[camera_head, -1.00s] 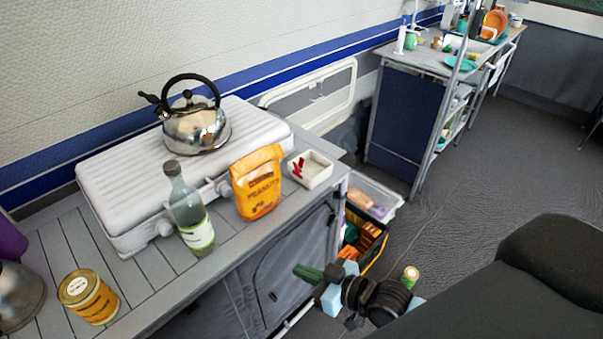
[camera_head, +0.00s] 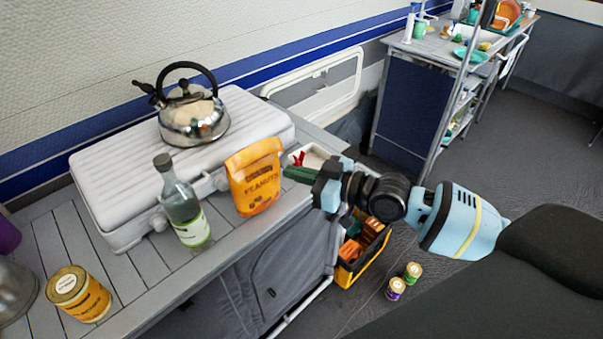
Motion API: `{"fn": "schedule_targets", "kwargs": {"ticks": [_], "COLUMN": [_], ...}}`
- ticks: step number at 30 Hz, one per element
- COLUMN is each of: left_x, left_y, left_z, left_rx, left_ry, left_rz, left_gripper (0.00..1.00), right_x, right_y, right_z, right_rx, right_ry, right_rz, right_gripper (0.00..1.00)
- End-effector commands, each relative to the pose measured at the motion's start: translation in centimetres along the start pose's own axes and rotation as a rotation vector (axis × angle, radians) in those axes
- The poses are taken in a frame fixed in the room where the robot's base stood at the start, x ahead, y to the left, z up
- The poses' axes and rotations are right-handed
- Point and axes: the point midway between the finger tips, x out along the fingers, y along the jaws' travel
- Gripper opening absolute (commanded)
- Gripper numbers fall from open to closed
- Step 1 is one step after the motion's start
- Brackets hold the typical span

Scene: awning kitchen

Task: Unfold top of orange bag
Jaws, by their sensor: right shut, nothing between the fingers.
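The orange peanut bag (camera_head: 256,182) stands upright on the grey slatted counter, in front of the white case. Its top edge looks folded over. My right gripper (camera_head: 288,173) is shut and empty, with its dark green fingertips just right of the bag's upper part. I cannot tell whether they touch the bag. My left gripper is not in view.
A glass bottle (camera_head: 183,208) stands close left of the bag, and a tin (camera_head: 78,293) is further left. A kettle (camera_head: 193,116) sits on the white case (camera_head: 110,196). A white tray (camera_head: 314,157) lies behind my gripper. A yellow-rimmed crate (camera_head: 345,279) is on the floor.

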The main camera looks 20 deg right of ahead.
Motion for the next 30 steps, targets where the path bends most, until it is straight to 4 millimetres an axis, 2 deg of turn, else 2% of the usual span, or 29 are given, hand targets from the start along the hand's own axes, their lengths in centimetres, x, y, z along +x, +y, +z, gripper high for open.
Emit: {"fn": "schedule_targets", "kwargs": {"ticks": [9, 15, 21, 30], "left_x": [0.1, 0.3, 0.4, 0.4], "left_y": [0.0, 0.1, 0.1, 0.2], "left_z": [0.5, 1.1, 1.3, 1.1], "left_rx": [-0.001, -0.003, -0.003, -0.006], "left_ry": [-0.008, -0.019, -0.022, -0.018], "left_rz": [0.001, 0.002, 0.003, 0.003], "left_gripper": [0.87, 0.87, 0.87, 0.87], "right_x": [4.0, 6.0, 6.9, 7.0], "right_y": [-0.1, -0.1, -0.1, -0.1], "right_z": [0.0, 0.2, 0.1, 0.0], "right_rx": [0.002, 0.002, 0.0, -0.001], "right_ry": [0.002, -0.001, -0.002, -0.001], "right_rz": [-0.002, -0.001, -0.001, -0.001], "right_gripper": [0.0, 0.0, 0.0, 0.0]}}
